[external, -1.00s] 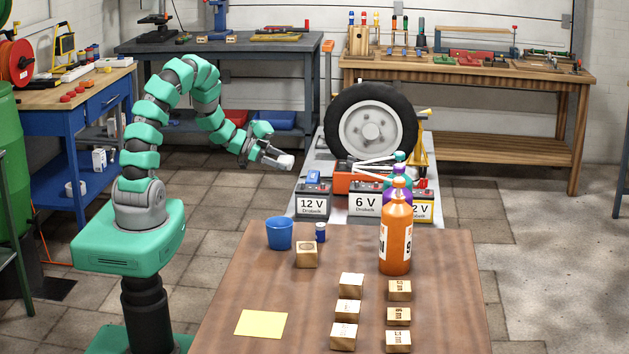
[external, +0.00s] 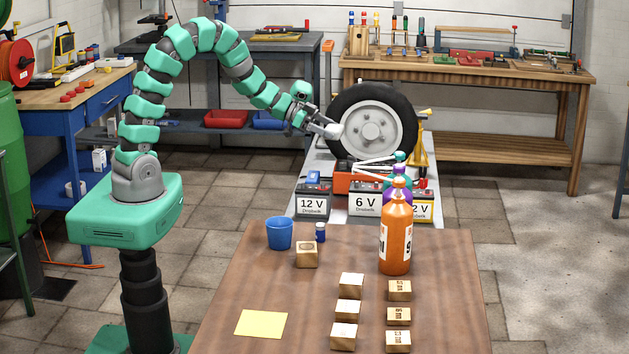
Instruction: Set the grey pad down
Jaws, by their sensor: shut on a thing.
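My gripper (external: 321,125) is shut on a small light grey pad (external: 333,131). The pad shows at the fingertips, in front of the left part of the wheel in the external view. It looks held up in the air, above the grey bench (external: 312,178). I cannot tell whether it touches the tire (external: 347,106). The fingers hide part of the pad.
Batteries marked 12 V (external: 312,203) and 6 V (external: 363,202) stand at the grey bench's near end. The brown table (external: 255,290) holds a blue cup (external: 279,233), an orange bottle (external: 396,238), several wooden blocks and a yellow sheet (external: 261,323).

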